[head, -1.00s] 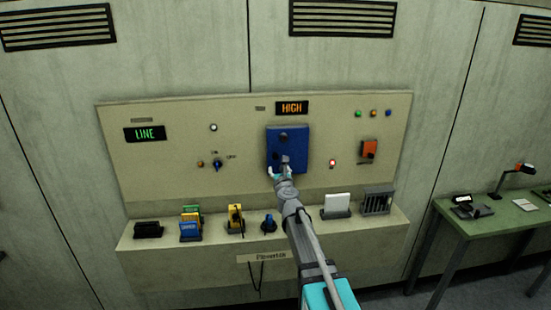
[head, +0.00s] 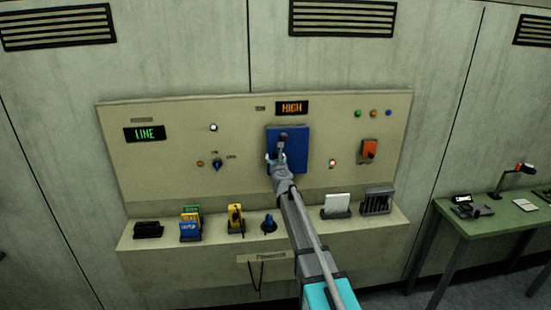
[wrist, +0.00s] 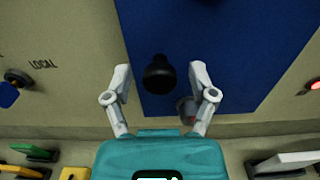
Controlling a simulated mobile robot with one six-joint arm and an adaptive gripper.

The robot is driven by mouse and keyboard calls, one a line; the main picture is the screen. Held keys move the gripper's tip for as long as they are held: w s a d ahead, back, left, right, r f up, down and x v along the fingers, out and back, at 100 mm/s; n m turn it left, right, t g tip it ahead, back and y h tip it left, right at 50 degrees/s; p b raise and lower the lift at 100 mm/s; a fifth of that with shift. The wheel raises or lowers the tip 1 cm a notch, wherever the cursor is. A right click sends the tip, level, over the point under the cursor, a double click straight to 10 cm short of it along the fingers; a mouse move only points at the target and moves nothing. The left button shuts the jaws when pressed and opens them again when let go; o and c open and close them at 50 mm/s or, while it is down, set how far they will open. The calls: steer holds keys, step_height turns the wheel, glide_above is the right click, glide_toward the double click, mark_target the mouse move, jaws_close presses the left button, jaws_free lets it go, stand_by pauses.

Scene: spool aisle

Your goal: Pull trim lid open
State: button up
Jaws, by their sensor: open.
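The blue lid (head: 299,150) is on the upright beige panel, below the orange HIGH display. It looks shut. In the wrist view the blue lid (wrist: 245,60) fills the upper right, and a round black knob (wrist: 158,75) stands out near its lower left. My gripper (wrist: 161,73) is open, with one finger on each side of the knob; contact is not visible. In the head view my gripper (head: 276,158) is in front of the lid's lower left and hides the knob. A small grey and reddish round part (wrist: 187,108) is partly behind the right finger.
A rotary switch (head: 217,164) is left of the lid; a red light (head: 332,163) and an orange switch (head: 369,151) are right. A ledge (head: 170,242) below carries yellow and blue cards, a white block (head: 337,205) and a slotted grey box (head: 377,202). A green table (head: 490,222) stands right.

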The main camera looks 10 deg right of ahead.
jaws_close()
stand_by(0.3)
